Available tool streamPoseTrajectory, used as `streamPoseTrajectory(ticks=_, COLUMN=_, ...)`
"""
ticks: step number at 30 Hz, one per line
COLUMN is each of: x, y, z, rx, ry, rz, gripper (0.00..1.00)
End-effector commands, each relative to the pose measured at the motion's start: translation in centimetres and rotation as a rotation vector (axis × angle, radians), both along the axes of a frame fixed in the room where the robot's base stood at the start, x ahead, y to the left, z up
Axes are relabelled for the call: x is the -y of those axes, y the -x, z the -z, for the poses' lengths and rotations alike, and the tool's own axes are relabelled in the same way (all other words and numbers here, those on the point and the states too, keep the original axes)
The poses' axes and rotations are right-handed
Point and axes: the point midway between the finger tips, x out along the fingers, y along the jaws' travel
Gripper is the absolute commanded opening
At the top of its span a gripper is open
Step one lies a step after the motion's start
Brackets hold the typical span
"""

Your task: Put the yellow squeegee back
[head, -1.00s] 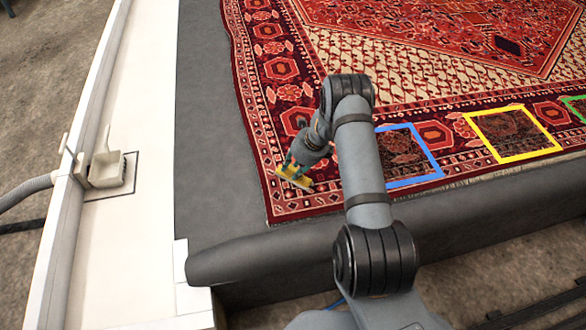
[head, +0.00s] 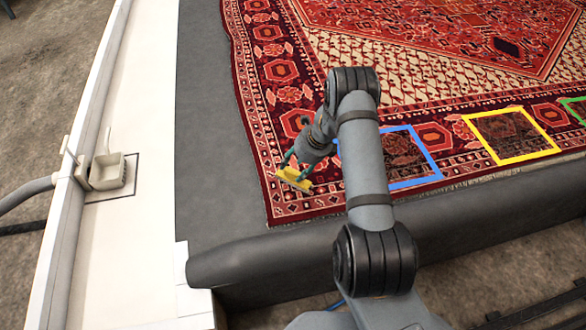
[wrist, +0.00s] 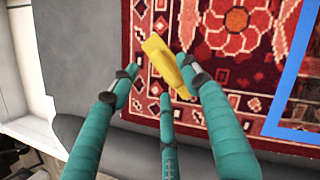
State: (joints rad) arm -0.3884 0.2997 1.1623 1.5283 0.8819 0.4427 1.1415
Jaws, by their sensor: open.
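The yellow squeegee (head: 294,179) lies on the near left corner of the patterned rug (head: 282,72). In the wrist view the squeegee (wrist: 168,66) lies slanted, beyond and between my fingertips. My gripper (head: 297,164) is open, its teal fingers spread just above the squeegee. In the wrist view my gripper (wrist: 160,80) shows three fingers around the near end of the squeegee. Whether any finger touches it I cannot tell.
A small beige open box (head: 107,172) is fixed on the white ledge (head: 140,70) at the left. Blue (head: 437,165), yellow (head: 510,158) and green (head: 575,107) frames mark the rug's near border.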

Motion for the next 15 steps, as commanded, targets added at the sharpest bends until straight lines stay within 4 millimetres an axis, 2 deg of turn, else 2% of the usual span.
streamPoseTrajectory(ticks=1, x=0.5, y=0.1, z=-1.6, rx=0.003, ry=-0.001, rz=0.003, gripper=0.47)
streamPoseTrajectory(ticks=6, x=1.7, y=0.8, z=-5.0, rx=0.002, ry=0.000, rz=0.003, gripper=0.47)
streamPoseTrajectory(ticks=12, x=2.7, y=1.5, z=-7.7, rx=0.002, ry=0.000, rz=0.002, gripper=0.47)
streamPoseTrajectory(ticks=15, x=2.9, y=1.7, z=-8.3, rx=-0.001, ry=0.000, rz=0.002, gripper=0.47)
